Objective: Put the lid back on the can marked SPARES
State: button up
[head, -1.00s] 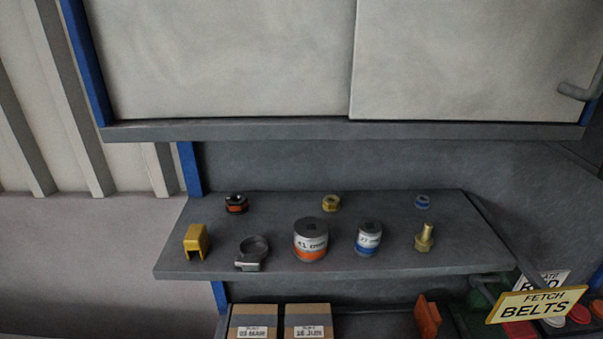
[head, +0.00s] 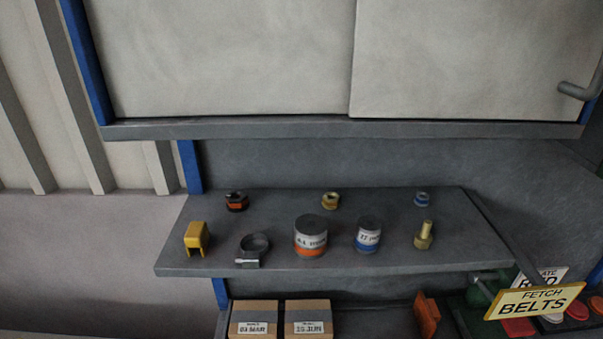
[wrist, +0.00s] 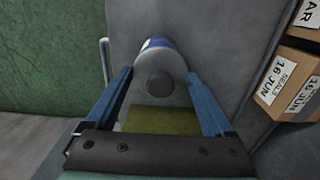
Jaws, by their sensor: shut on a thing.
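In the wrist view the two blue fingers of my gripper (wrist: 160,82) close on the sides of a grey round piece (wrist: 178,92). It has a darker round centre and a blue patch at its far edge. No can reading SPARES is legible. In the head view a can with an orange band (head: 311,237) and a smaller can with a blue band (head: 368,235) stand upright on the shelf, their labels too blurred to read. My gripper is outside the head view.
The grey shelf (head: 290,262) also holds a yellow bracket (head: 196,238), a grey ring clamp (head: 252,249), a brass fitting (head: 424,236) and small banded rings. Boxes (head: 308,318) stand below. An olive square patch (wrist: 160,122) shows between my fingers. A pale handle (wrist: 104,62) is at left.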

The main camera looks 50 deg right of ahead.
dwell(0.4)
jog(key=o, duration=1.1)
jog(key=shift+r+p, duration=3.55)
jog(key=shift+p, duration=0.15)
grip_shut()
